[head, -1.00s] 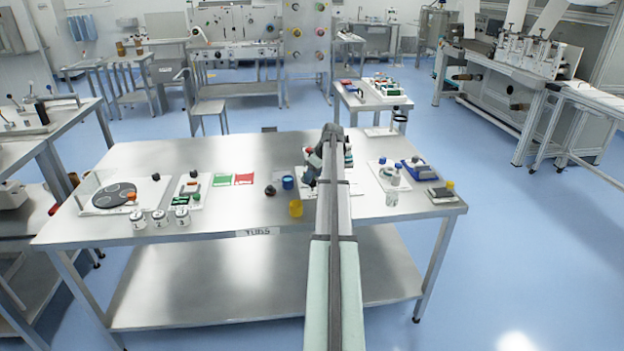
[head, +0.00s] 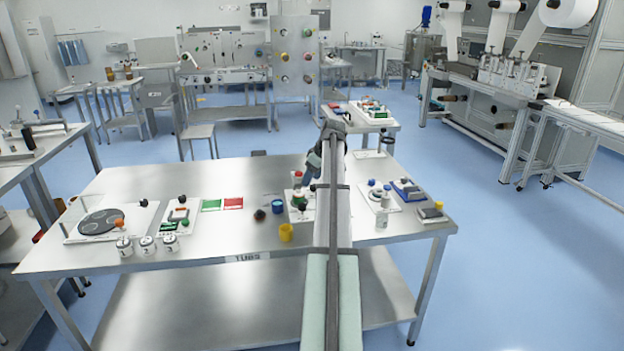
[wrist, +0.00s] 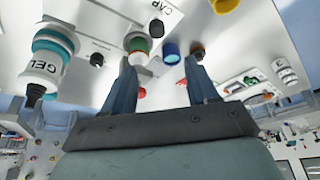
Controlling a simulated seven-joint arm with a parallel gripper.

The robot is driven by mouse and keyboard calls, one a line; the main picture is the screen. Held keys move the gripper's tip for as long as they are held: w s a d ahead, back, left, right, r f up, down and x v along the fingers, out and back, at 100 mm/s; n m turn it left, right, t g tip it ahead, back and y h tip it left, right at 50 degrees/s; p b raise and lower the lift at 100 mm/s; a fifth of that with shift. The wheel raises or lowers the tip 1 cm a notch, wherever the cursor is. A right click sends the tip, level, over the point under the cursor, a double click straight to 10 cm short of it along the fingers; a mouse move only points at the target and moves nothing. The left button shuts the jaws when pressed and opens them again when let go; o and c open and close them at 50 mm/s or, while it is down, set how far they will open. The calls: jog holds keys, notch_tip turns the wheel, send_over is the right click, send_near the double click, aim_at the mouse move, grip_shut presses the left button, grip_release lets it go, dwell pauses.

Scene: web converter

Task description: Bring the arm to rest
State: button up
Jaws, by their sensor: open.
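My arm reaches out over the steel table (head: 190,235) in the head view. My gripper (head: 312,165) is at its far end, above the middle right of the table and partly hidden by the arm. In the wrist view my gripper (wrist: 160,85) has its two fingers spread apart with nothing held between them. Beyond the fingertips, a blue cup (wrist: 171,52) and a green-ringed part (wrist: 137,42) show on the table, apart from the fingers.
A yellow cup (head: 286,232) stands near the table's front edge. Several white jars (head: 147,245) and a plate with a dark disc (head: 101,222) are at left. A blue tray (head: 407,190) is at right. A bottle marked GEL (wrist: 45,65) is near my gripper.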

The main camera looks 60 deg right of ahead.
jog(key=shift+w, duration=0.1)
dwell(0.3)
